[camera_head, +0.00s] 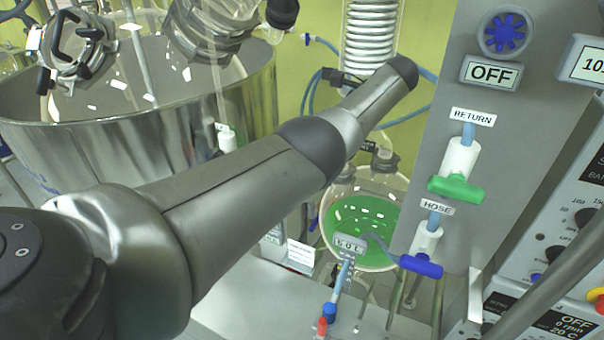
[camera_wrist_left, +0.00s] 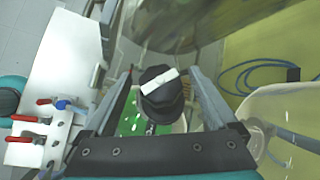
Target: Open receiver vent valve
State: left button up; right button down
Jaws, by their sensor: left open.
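In the left wrist view, a black round valve cap with a white bar handle (camera_wrist_left: 160,81) sits between the fingers of my left gripper (camera_wrist_left: 160,74). The fingers are open, one on each side, with gaps to the cap. Below the cap a patch of green shows. In the head view, the receiver (camera_head: 330,212) is a round glass vessel with green liquid, partly behind my left arm. A dark fitting (camera_head: 383,158) stands at its top; I cannot tell if it is the same cap. My left gripper is hidden there. My right gripper is not in view.
A grey panel (camera_head: 420,150) at the right carries a green RETURN valve handle (camera_head: 456,190) and a blue HOSE valve handle (camera_head: 421,266). A large steel vessel (camera_head: 120,150) stands at the left. A glass coil (camera_head: 371,35) is behind my arm. Blue hoses (camera_wrist_left: 250,75) hang near the yellow wall.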

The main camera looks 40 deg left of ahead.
pick_arm(q)
jog(key=shift+m+t+y+p, duration=0.3)
jog(key=shift+m+t, duration=0.2)
jog(key=shift+m, duration=0.1)
